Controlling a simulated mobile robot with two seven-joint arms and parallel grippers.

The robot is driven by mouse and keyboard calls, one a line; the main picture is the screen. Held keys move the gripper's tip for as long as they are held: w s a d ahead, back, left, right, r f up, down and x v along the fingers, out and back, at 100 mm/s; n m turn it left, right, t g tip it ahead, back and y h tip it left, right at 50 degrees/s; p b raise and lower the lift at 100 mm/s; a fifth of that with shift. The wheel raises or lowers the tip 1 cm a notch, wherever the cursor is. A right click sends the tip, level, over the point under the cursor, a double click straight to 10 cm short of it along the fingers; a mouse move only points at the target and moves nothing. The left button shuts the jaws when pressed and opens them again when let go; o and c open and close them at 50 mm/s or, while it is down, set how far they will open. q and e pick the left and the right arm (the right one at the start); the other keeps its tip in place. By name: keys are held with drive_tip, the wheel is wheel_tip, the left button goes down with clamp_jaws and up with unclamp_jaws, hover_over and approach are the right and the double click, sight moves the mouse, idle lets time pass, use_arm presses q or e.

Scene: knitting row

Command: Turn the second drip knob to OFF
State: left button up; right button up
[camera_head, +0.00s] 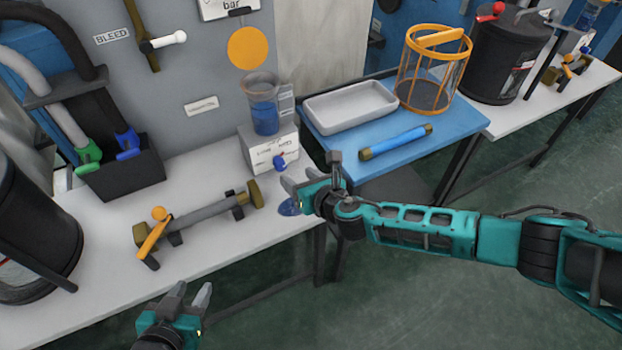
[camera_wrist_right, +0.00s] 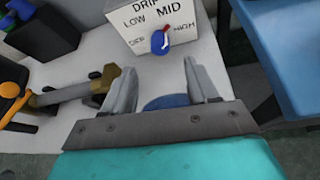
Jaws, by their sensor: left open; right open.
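A white drip box (camera_head: 262,152) stands on the near white bench, with a blue knob (camera_head: 280,161) on its front. There the blue knob (camera_wrist_right: 158,43) has a red and white pointer tilted up and slightly right, roughly toward MID. My right gripper (camera_head: 298,181) is open and empty, just in front of and below the knob, apart from it. My left gripper (camera_head: 190,297) is open and empty at the bottom, off the bench's front edge.
A beaker of blue liquid (camera_head: 265,118) stands on the box. A blue disc (camera_head: 290,207) lies on the bench beneath my right gripper. A pipe with an orange valve handle (camera_head: 153,234) lies left. A blue table (camera_head: 455,130) holds a white tray (camera_head: 350,107) and wire basket (camera_head: 433,69).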

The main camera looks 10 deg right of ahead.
drive_tip(key=shift+p+v, duration=0.45)
drive_tip(key=shift+v, duration=1.95)
